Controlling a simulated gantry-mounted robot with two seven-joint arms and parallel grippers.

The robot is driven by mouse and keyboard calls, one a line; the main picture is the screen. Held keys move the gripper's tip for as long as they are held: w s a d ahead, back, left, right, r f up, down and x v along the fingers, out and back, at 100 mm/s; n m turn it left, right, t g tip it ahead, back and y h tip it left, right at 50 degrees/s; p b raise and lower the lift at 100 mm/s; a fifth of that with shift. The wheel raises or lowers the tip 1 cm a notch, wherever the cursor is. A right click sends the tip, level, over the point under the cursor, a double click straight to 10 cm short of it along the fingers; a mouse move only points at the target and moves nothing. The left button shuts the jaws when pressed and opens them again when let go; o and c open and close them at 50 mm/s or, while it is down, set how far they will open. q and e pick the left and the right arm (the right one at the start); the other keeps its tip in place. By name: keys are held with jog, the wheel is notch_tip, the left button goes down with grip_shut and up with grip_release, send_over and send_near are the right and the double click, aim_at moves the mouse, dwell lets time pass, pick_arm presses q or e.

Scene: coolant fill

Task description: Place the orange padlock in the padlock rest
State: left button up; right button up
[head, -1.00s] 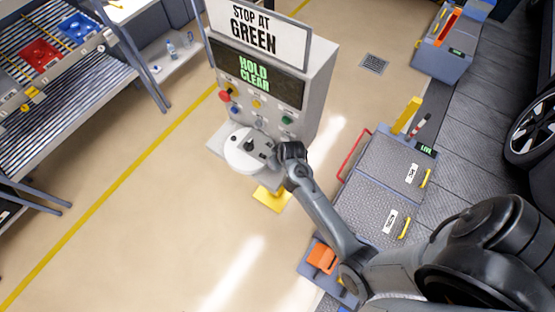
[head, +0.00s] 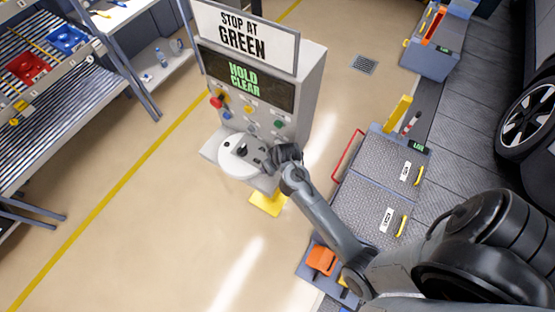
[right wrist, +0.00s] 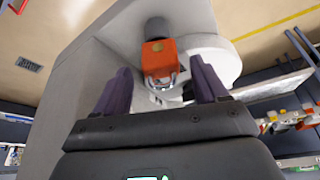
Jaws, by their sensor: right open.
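An orange padlock (right wrist: 158,57) shows in the right wrist view, with its metal shackle toward me and a dark round part just above it. It hangs at the pale console, beside a white round disc (right wrist: 215,58). My right gripper (right wrist: 157,85) is open, its two dark fingers standing on either side of the shackle and apart from it. In the head view my right gripper (head: 279,154) is at the white disc (head: 240,158) on the console front; the padlock is hidden there. My left gripper is not in view. I cannot identify the padlock rest with certainty.
The console (head: 262,85) carries a "STOP AT GREEN" sign and several buttons. An orange block (head: 322,260) sits on a blue-grey base at the lower right. Grey treadplate boxes (head: 372,190) with yellow handles stand to the right. The floor at left is open.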

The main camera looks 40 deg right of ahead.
jog(key=d+p+v, duration=0.1)
jog(key=v, duration=0.8)
jog(key=s+a+r+n, duration=0.2)
jog(key=s+a, duration=0.2)
jog(key=s, duration=0.4)
jog(key=s+a+r+n+g+y, duration=0.1)
jog(key=s+a+r, duration=0.1)
jog(key=s+a, duration=0.3)
jog(key=s, duration=0.3)
jog(key=shift+s+r+n, duration=0.2)
jog(key=shift+r+n, duration=0.1)
jog(key=shift+n, duration=0.1)
jog(key=shift+a, duration=0.1)
notch_tip(320, 180, up, 4)
jog(key=p, duration=0.4)
jog(key=shift+r, duration=0.1)
